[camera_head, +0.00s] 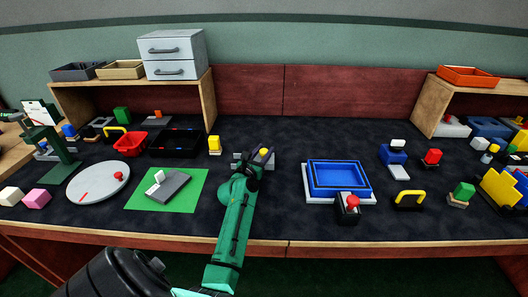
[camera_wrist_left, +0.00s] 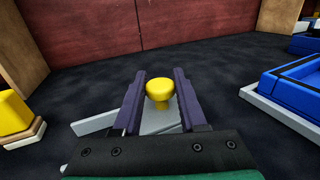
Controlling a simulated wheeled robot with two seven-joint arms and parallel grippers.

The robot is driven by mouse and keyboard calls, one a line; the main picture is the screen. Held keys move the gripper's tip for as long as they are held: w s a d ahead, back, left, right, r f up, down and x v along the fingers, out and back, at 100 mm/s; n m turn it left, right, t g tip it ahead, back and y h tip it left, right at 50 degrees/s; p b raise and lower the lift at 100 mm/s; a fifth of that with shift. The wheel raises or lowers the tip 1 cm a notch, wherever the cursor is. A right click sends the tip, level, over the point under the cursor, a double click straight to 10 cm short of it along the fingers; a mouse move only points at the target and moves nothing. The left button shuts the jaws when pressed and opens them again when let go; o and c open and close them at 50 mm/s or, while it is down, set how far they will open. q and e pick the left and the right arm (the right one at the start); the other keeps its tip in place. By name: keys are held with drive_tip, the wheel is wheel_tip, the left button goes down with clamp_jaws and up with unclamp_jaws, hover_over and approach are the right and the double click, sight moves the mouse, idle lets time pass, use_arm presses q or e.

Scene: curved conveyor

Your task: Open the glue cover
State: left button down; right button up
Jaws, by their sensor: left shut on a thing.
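A yellow knob (camera_head: 263,152) stands over a flat grey piece (camera_head: 238,156) at the middle of the table. I take this to be the glue cover, but its shape is mostly hidden by my gripper. My left gripper (camera_head: 258,160) reaches it from the front. Grey parts (camera_wrist_left: 100,122) show beneath and left of the fingers. Whether the cover is raised cannot be told. My right gripper is not in view.
A blue tray (camera_head: 312,192) on a grey base stands to the right, with a red-knobbed block (camera_head: 351,203) at its front. A green mat (camera_head: 193,199) with a grey piece lies to the left. A yellow block (camera_head: 214,145) stands nearby. The table behind the gripper is clear.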

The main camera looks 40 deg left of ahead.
use_arm(q)
drive_tip(key=shift+f, duration=0.1)
idle(0.7)
drive_tip(key=s+a, duration=0.1)
drive_tip(key=a, duration=0.1)
drive_tip(key=s+a, duration=0.3)
drive_tip(key=a, duration=0.1)
drive_tip(key=shift+s, duration=0.35)
drive_tip(key=shift+c, duration=2.3)
unclamp_jaws()
